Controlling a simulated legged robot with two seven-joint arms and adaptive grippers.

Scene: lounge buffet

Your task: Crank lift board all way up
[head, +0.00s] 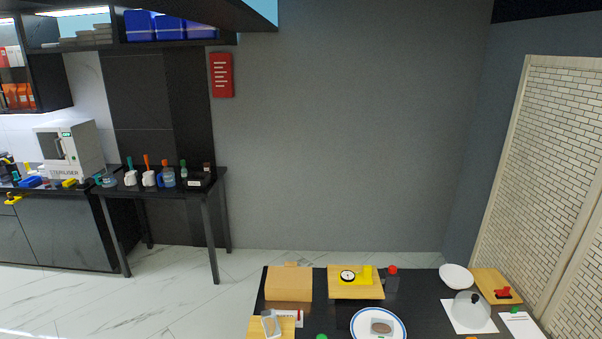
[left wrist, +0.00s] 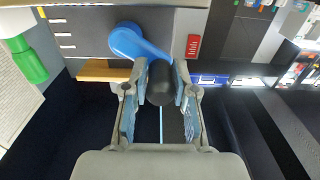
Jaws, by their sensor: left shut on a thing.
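In the left wrist view, a blue crank arm (left wrist: 138,44) has a round hub at its upper left end. Its black knob (left wrist: 160,88) sits between the fingers of my left gripper (left wrist: 161,78), which is shut on it. The hub lies against a dark grey panel (left wrist: 85,38) with short white marks. A narrow wooden edge (left wrist: 103,71) shows below the panel; I cannot tell whether it is the lift board. The crank cannot be made out in the head view. Neither gripper shows in the head view, and my right gripper is not seen.
In the head view, a dark table (head: 420,312) in front carries a wooden box (head: 289,284), a wooden board (head: 344,290) with a dial, a plate (head: 356,326), a glass dome (head: 472,307) and a bowl (head: 456,276). A green cylinder (left wrist: 30,62) is left of my left gripper.

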